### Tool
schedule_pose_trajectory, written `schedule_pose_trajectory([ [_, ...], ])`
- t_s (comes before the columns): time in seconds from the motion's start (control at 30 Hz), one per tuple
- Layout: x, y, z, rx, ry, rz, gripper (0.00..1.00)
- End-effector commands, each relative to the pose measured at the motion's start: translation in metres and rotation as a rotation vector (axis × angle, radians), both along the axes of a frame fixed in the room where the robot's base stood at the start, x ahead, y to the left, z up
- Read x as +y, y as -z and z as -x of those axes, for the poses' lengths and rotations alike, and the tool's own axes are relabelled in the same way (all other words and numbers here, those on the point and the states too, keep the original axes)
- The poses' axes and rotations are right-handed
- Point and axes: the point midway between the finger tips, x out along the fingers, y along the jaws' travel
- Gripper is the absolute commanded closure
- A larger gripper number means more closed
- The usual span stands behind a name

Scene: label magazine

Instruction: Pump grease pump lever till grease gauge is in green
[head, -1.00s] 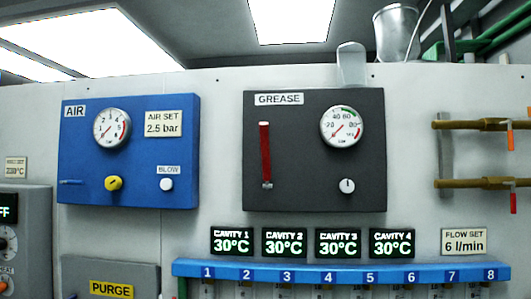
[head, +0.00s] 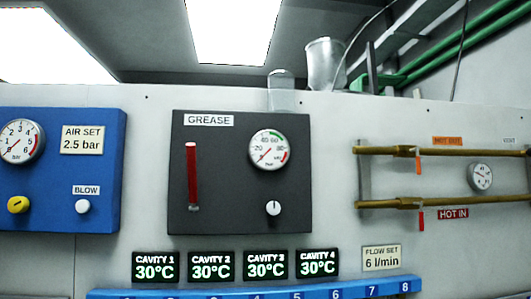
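The dark grey grease panel (head: 235,200) hangs on the white wall at the middle of the head view, labelled GREASE. Its red pump lever (head: 192,173) stands upright on the left side of the panel, with its pivot at the bottom. The round grease gauge (head: 268,150) is at the upper right of the panel, with a green arc at the top and a red arc at the right. Its red needle points to the lower left, outside the green. A white knob (head: 273,208) sits below the gauge. My gripper is not in view.
A blue air panel (head: 105,150) is on the left. Brass pipes (head: 385,151) with small orange and red levers stick out on the right. Cavity displays (head: 211,266) and a blue numbered rail (head: 330,291) lie below.

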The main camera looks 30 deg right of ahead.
Motion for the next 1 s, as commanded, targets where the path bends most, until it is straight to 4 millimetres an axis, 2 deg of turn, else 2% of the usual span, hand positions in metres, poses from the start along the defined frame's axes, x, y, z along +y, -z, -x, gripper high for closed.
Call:
schedule_pose_trajectory([
  [0.07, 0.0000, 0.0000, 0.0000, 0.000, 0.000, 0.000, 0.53],
  [0.63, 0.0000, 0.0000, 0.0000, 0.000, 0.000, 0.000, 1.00],
  [1.0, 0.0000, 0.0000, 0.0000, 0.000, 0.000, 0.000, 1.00],
])
